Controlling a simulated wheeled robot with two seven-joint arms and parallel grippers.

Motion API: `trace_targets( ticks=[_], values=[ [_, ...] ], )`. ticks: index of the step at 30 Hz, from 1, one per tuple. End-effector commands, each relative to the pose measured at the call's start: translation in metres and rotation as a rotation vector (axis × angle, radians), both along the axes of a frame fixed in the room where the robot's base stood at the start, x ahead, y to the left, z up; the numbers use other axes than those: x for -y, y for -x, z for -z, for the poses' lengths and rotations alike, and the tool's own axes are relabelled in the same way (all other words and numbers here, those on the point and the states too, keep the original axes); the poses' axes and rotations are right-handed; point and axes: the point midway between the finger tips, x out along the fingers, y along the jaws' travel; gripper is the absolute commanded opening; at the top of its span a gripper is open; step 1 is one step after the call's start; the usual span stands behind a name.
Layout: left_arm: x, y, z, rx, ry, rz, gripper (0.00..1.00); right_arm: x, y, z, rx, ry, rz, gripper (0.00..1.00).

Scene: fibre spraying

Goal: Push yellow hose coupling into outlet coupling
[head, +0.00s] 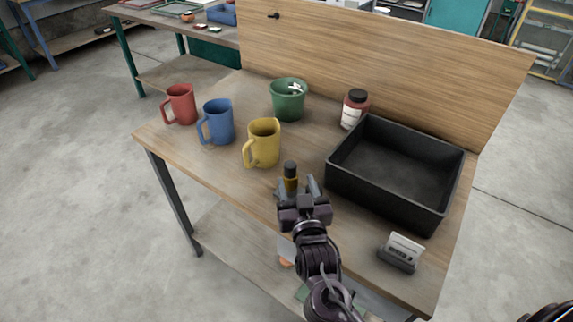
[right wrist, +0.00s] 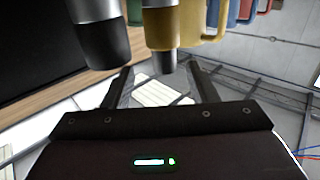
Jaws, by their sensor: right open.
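The hose is not clearly visible. My left gripper is not in view.
A yellow mug (head: 264,142), blue mug (head: 218,122), red mug (head: 181,104) and green pot (head: 288,100) stand behind. A bottle (head: 355,108), black crate (head: 440,215) and small card holder (head: 399,253) are to the right. A wooden panel (head: 400,55) closes the back.

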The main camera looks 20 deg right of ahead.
Motion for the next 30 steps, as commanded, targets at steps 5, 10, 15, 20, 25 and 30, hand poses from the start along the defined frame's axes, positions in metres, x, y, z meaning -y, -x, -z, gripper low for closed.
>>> trace_targets(
  ticks=[5,10,15,20,25,30],
  values=[
    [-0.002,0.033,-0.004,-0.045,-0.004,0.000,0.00,0.001,-0.021,-0.003,0.000,-0.001,-0.001,0.52],
    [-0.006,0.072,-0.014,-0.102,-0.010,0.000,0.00,0.001,-0.044,-0.011,-0.001,-0.001,0.000,0.52],
    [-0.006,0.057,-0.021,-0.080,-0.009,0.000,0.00,0.003,-0.067,-0.010,-0.001,0.001,-0.002,0.52],
    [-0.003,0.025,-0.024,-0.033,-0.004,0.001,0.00,0.004,-0.073,-0.007,-0.002,-0.001,-0.002,0.52],
    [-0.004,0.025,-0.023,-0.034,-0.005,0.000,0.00,0.004,-0.072,-0.007,-0.002,-0.001,-0.002,0.51],
    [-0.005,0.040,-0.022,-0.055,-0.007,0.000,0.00,0.004,-0.072,-0.007,-0.003,-0.001,-0.002,0.29]
  ],
)
